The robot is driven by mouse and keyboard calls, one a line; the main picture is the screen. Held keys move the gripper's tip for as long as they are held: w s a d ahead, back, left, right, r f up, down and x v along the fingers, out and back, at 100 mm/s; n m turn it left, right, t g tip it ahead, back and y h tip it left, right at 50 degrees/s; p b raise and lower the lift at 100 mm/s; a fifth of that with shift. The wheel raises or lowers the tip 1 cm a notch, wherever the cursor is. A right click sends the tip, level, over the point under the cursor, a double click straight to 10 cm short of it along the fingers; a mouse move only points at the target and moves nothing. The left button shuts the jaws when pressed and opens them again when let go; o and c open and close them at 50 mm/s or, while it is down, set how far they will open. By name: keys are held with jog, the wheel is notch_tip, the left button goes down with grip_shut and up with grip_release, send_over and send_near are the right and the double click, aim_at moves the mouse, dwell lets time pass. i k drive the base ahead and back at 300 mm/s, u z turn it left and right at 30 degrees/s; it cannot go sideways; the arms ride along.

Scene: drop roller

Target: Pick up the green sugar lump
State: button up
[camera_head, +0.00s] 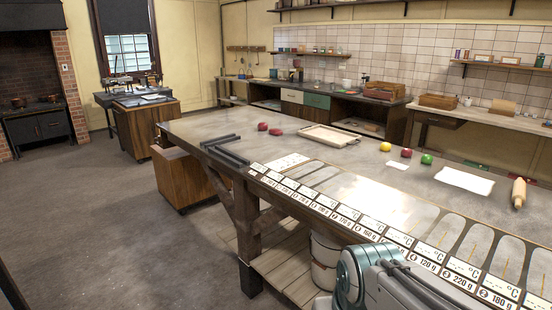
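The green sugar lump (427,159) is a small rounded green piece on the big work table. It lies right of the middle, just right of a red lump (406,153) and farther right of a yellow lump (384,147). It stands apart from them, with nothing on top of it. Part of my own body, teal and grey, shows at the bottom edge, well nearer than the lump. My gripper's fingers are not in view, so its opening cannot be seen.
The table (235,124) also bears a shallow tray (333,142), two dark red pieces (263,126), a white sheet (466,180) and a rolling pin (519,192). Labelled moulds (400,212) line its near edge. A bucket (326,262) stands on the lower shelf. The floor at left is clear.

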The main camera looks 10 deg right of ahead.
aim_at(427, 160)
jog(key=i, duration=1.4)
jog(key=z, duration=1.3)
jog(key=i, duration=0.35)
jog(key=u, duration=0.05)
